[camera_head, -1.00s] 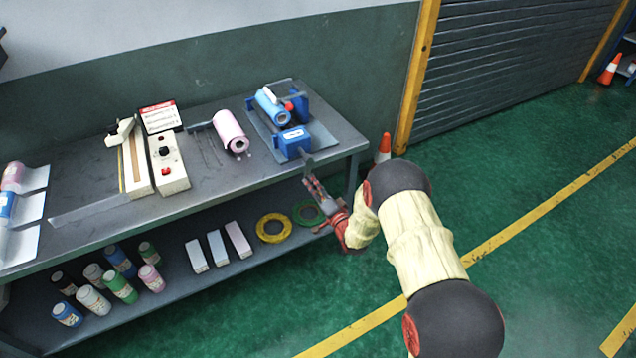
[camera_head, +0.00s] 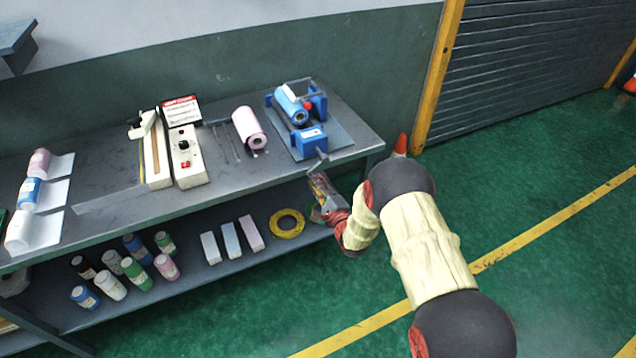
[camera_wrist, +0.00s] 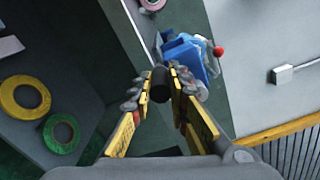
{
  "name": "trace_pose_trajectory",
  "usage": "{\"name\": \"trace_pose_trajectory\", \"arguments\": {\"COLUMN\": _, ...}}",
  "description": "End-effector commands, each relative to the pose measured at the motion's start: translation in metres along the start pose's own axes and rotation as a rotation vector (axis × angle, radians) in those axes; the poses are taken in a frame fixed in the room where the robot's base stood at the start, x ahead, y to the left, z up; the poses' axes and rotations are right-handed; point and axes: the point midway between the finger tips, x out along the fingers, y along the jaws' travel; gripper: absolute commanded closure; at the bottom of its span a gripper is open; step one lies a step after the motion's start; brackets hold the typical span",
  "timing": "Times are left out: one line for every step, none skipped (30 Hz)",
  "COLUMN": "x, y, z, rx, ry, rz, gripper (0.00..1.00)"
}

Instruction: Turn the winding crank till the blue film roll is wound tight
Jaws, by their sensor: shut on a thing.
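The blue film roll (camera_head: 291,104) lies on the blue winder (camera_head: 310,138) at the right end of the bench. The winding crank (camera_head: 319,158) sticks out from the winder's front, past the bench edge. My gripper (camera_head: 318,178) is at the crank, just off the front edge. In the wrist view, the crank's dark round handle (camera_wrist: 160,88) sits between the two yellow-sided fingers, which are shut on it. The blue winder (camera_wrist: 187,55) is just beyond the fingertips. I cannot tell how tight the film is.
A pink roll (camera_head: 249,127) and a cream sealing device (camera_head: 187,157) stand left on the bench (camera_head: 110,205). The lower shelf holds bottles, blocks and a yellow ring (camera_head: 286,223). The floor at right is open.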

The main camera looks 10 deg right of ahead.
Motion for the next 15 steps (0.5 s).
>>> {"name": "trace_pose_trajectory", "arguments": {"x": -0.0001, "y": -0.0008, "z": 0.0025, "rx": 0.02, "ry": -0.002, "rz": 0.001, "gripper": 1.0}}
{"name": "trace_pose_trajectory", "arguments": {"x": -0.0001, "y": -0.0012, "z": 0.0031, "rx": 0.032, "ry": -0.002, "rz": 0.001, "gripper": 1.0}}
{"name": "trace_pose_trajectory", "arguments": {"x": -0.0001, "y": -0.0018, "z": 0.0038, "rx": 0.045, "ry": -0.002, "rz": 0.001, "gripper": 1.0}}
{"name": "trace_pose_trajectory", "arguments": {"x": -0.0001, "y": -0.0022, "z": 0.0043, "rx": 0.054, "ry": -0.002, "rz": 0.001, "gripper": 1.0}}
{"name": "trace_pose_trajectory", "arguments": {"x": -0.0001, "y": -0.0025, "z": 0.0047, "rx": 0.063, "ry": -0.002, "rz": 0.001, "gripper": 1.0}}
{"name": "trace_pose_trajectory", "arguments": {"x": -0.0001, "y": -0.0029, "z": 0.0052, "rx": 0.071, "ry": -0.002, "rz": 0.001, "gripper": 1.0}}
{"name": "trace_pose_trajectory", "arguments": {"x": -0.0001, "y": -0.0031, "z": 0.0054, "rx": 0.077, "ry": -0.002, "rz": 0.001, "gripper": 1.0}}
{"name": "trace_pose_trajectory", "arguments": {"x": -0.0001, "y": -0.0033, "z": 0.0056, "rx": 0.082, "ry": -0.002, "rz": 0.001, "gripper": 1.0}}
{"name": "trace_pose_trajectory", "arguments": {"x": -0.0001, "y": -0.0035, "z": 0.0059, "rx": 0.088, "ry": -0.002, "rz": 0.001, "gripper": 1.0}}
{"name": "trace_pose_trajectory", "arguments": {"x": 0.0, "y": -0.0037, "z": 0.006, "rx": 0.091, "ry": -0.002, "rz": 0.001, "gripper": 1.0}}
{"name": "trace_pose_trajectory", "arguments": {"x": 0.0, "y": -0.0037, "z": 0.0061, "rx": 0.094, "ry": -0.002, "rz": 0.001, "gripper": 1.0}}
{"name": "trace_pose_trajectory", "arguments": {"x": 0.0, "y": -0.0038, "z": 0.0062, "rx": 0.096, "ry": -0.002, "rz": 0.001, "gripper": 1.0}}
{"name": "trace_pose_trajectory", "arguments": {"x": 0.0, "y": -0.0039, "z": 0.0063, "rx": 0.097, "ry": -0.002, "rz": 0.001, "gripper": 1.0}}
{"name": "trace_pose_trajectory", "arguments": {"x": 0.0, "y": -0.0039, "z": 0.0063, "rx": 0.097, "ry": -0.002, "rz": 0.001, "gripper": 1.0}}
{"name": "trace_pose_trajectory", "arguments": {"x": 0.0, "y": -0.0039, "z": 0.0063, "rx": 0.098, "ry": -0.002, "rz": 0.001, "gripper": 1.0}}
